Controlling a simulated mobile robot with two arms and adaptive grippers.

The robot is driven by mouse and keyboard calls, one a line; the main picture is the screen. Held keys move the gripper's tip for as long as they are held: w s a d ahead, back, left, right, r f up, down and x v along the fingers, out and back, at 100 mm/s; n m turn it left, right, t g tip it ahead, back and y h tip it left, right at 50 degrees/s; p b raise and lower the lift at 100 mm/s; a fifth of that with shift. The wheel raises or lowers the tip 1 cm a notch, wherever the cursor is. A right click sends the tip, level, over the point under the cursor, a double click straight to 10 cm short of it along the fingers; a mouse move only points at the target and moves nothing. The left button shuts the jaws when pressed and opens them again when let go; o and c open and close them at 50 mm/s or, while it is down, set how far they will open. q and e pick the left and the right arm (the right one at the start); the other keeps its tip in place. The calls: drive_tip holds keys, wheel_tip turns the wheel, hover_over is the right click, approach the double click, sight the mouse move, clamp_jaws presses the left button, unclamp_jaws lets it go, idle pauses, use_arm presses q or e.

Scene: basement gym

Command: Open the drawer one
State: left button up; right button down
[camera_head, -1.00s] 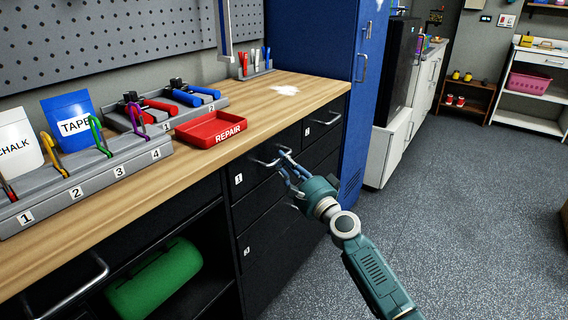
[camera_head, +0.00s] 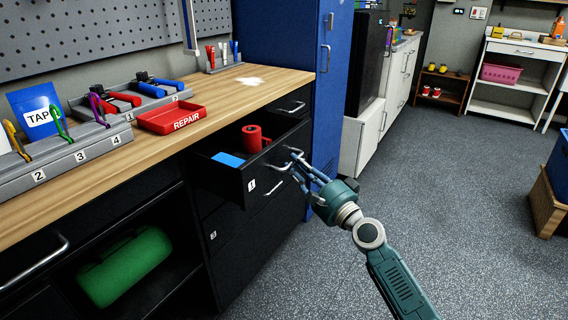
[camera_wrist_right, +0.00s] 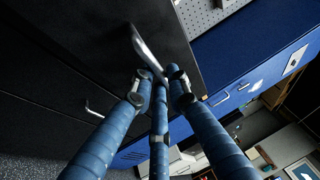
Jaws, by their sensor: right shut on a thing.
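Drawer one (camera_head: 226,180), black with a label "1" on its front, is pulled well out of the workbench. Inside it lie a red cylindrical thing (camera_head: 252,139) and a flat blue thing (camera_head: 229,160). My right gripper (camera_head: 295,163) is at the front of the drawer, its fingers shut on the metal bar handle (camera_head: 282,166). In the right wrist view the blue fingers (camera_wrist_right: 160,80) close around the end of the handle (camera_wrist_right: 144,48). My left gripper is not in view.
The wooden worktop (camera_head: 107,168) holds a red REPAIR tray (camera_head: 160,122) and tool racks. A blue cabinet (camera_head: 280,50) stands behind the drawers.

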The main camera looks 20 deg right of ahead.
use_arm(q)
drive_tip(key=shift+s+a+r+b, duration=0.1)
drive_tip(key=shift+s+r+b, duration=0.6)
drive_tip(key=shift+b, duration=0.7)
use_arm(e)
drive_tip(key=s+d, duration=0.6)
drive_tip(key=s, duration=0.2)
drive_tip(key=shift+s+d, duration=0.35)
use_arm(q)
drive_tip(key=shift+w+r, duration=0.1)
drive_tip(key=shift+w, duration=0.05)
use_arm(e)
drive_tip(key=c, duration=1.7)
unclamp_jaws()
drive_tip(key=shift+o, duration=0.2)
drive_tip(key=v, duration=1.2)
